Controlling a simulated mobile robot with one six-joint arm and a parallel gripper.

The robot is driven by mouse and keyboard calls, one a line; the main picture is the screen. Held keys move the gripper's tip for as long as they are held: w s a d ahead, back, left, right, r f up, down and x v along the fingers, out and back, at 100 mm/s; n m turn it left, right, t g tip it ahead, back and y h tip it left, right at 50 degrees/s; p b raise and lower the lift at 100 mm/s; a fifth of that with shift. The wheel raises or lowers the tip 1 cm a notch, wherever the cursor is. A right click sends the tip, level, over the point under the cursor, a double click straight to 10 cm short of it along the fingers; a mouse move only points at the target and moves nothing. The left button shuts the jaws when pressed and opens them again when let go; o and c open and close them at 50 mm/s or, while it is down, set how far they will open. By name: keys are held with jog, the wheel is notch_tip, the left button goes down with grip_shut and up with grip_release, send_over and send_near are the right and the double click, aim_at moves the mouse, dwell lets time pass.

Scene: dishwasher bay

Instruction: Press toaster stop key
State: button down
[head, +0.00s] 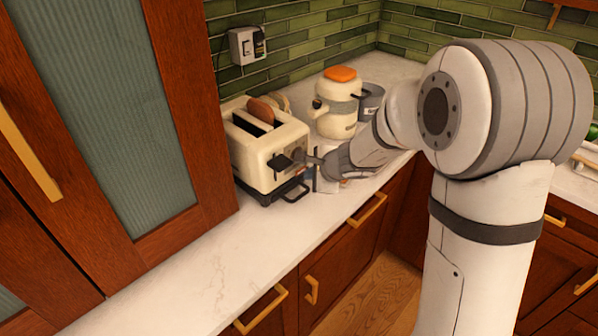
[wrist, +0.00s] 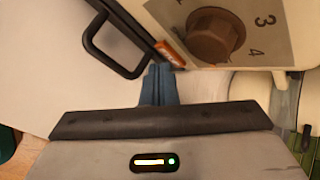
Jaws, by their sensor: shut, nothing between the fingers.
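The cream toaster (head: 247,152) stands on the counter with a slice of bread in its slot. A black lever (head: 282,162) sticks out from its front. In the wrist view, the toaster front (wrist: 265,12) shows a brown dial (wrist: 215,37) with numbers and a small orange-red key (wrist: 171,53) low beside it. My gripper (head: 308,160) is at the toaster's front. Its blue-grey fingertips (wrist: 158,72) are shut and empty, just beside the orange-red key. I cannot tell whether they touch it.
A black loop handle (wrist: 117,45) juts from the toaster's base near my fingers. A cream appliance with an orange lid (head: 340,103) and a grey canister (head: 371,100) stand behind. The counter (head: 205,270) is clear in front.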

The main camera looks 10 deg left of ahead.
jog(key=shift+s+d, duration=0.25)
jog(key=shift+d, duration=0.05)
jog(key=shift+s+d+b, duration=0.45)
jog(key=shift+s+d, duration=0.35)
jog(key=shift+d, duration=0.2)
jog(key=shift+s+d+b, duration=0.4)
jog(key=shift+s+d, duration=0.35)
jog(key=shift+d, duration=0.25)
jog(key=s+d+r+n+g+h, duration=0.2)
jog(key=s+d+n, duration=0.5)
jog(key=s, duration=0.5)
jog(key=s+d+r+n+g+h, duration=0.2)
jog(key=s+d+n, duration=0.5)
jog(key=s, duration=0.5)
notch_tip(320, 180, up, 2)
jog(key=shift+s+n+h, duration=0.3)
jog(key=shift+n+h, duration=0.5)
jog(key=shift+h, duration=0.1)
